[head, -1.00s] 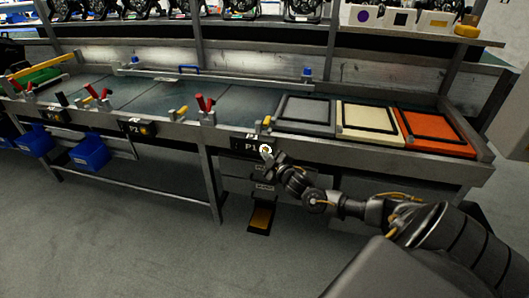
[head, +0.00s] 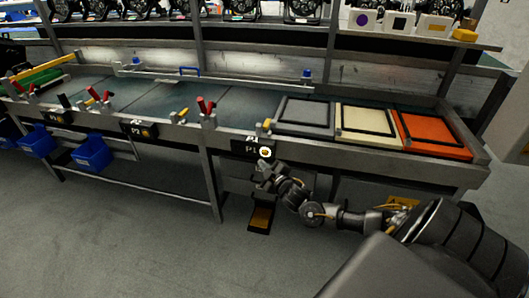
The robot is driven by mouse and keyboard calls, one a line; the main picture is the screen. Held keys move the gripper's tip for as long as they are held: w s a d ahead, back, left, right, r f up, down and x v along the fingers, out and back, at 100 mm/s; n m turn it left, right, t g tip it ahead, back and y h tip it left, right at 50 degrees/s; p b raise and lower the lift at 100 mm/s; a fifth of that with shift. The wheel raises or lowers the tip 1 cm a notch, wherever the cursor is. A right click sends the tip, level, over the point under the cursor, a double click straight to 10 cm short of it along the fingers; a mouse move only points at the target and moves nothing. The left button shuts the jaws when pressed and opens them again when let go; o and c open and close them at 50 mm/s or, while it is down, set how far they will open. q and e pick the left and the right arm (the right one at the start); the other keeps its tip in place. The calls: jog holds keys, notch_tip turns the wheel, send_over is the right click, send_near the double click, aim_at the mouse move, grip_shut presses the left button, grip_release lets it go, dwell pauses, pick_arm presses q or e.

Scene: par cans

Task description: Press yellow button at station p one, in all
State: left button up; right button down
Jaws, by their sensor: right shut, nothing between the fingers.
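The P1 station box (head: 242,148) is a black panel on the front rail of the bench. Its yellow button (head: 265,153) shows at the panel's right end, with a bright white ring around it. My right gripper (head: 262,167) is shut and empty, just below the button and the panel's lower edge. I see the button clear of the fingers, but cannot tell how far the fingertips are from the panel in depth. My left gripper is not in view.
Panels P2 (head: 139,130) and P3 (head: 56,118) sit farther left along the rail. Grey (head: 304,102), cream (head: 344,110) and orange (head: 410,119) trays lie on the bench at right. Blue bins (head: 94,154) hang at left.

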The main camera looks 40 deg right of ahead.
jog(key=shift+s+a+p, duration=0.55)
jog(key=shift+s+a, duration=0.2)
jog(key=shift+a, duration=0.35)
jog(key=shift+d, duration=0.1)
